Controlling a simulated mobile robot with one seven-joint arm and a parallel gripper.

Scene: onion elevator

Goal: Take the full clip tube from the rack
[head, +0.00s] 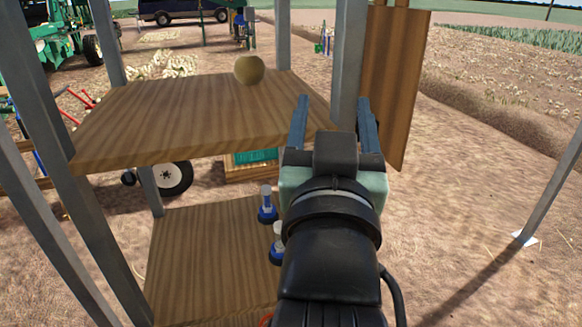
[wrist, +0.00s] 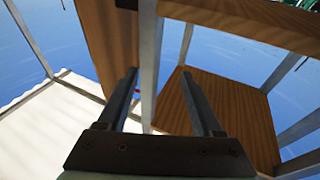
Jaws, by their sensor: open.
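The wooden rack has an upper shelf (head: 180,115), a lower shelf (head: 205,265) and grey metal posts (head: 345,60). Two small upright blue-and-white things stand at the right side of the lower shelf, a farther one (head: 267,207) and a nearer one (head: 276,245) partly hidden by my arm. I cannot tell whether either is the clip tube. My gripper (head: 333,103) is open and empty, appearing at the right edge of the upper shelf in the head view. In the wrist view my gripper (wrist: 158,74) has a metal post and wooden boards beyond its fingers.
A round tan onion (head: 249,69) sits at the back of the upper shelf. An upright wooden board (head: 393,85) stands to the right of my gripper. A wooden crate with teal inside (head: 252,165) lies behind the rack. Open soil lies to the right, with a slanted metal post (head: 553,190).

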